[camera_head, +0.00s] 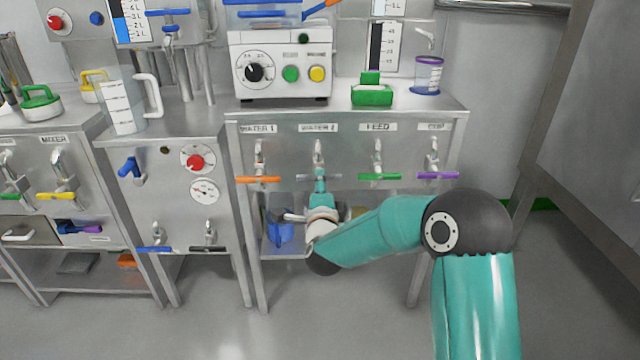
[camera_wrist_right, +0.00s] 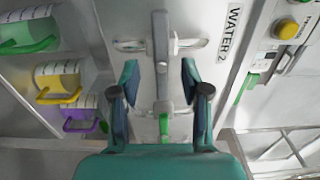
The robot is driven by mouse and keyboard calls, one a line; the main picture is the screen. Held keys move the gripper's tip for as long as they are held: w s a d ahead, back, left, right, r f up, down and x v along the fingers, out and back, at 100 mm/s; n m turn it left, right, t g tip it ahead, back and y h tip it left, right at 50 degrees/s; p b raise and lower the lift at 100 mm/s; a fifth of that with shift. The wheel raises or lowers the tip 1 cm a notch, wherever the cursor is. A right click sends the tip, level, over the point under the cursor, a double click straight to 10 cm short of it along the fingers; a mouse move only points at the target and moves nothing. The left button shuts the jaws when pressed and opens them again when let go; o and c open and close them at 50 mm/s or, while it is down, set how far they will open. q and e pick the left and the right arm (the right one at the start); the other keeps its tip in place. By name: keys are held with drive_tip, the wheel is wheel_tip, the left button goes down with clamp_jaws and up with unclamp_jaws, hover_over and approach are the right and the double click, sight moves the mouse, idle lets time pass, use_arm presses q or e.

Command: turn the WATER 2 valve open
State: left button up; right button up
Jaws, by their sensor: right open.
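The WATER 2 valve (camera_head: 318,152) is on the front panel of the middle bench, under its label, between the WATER 1 and FEED valves. Its grey lever handle lies level across the panel. In the right wrist view the grey handle (camera_wrist_right: 161,60) runs up the picture, between the fingers. My right gripper (camera_head: 319,186) is at this valve, and its open fingers (camera_wrist_right: 160,92) stand one on each side of the handle with a gap visible. In the head view the gripper hides part of the handle. My left gripper is in neither view.
The orange WATER 1 handle (camera_head: 258,180) and the green FEED handle (camera_head: 380,177) lie close on either side. A purple handle (camera_head: 437,175) is further right. A blue jug (camera_head: 280,232) stands on the shelf below. Jugs with coloured handles (camera_wrist_right: 57,82) show in the wrist view.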

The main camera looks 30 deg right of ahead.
drive_tip(key=shift+x, duration=1.1)
clamp_jaws()
drive_tip(key=shift+f+n, duration=0.1)
drive_tip(key=shift+n, duration=0.4)
drive_tip(key=n+p, duration=0.1)
drive_tip(key=n, duration=1.6)
drive_tip(key=shift+s+a+f+p, duration=0.1)
drive_tip(key=shift+f+p, duration=0.05)
drive_tip(key=shift+p, duration=0.15)
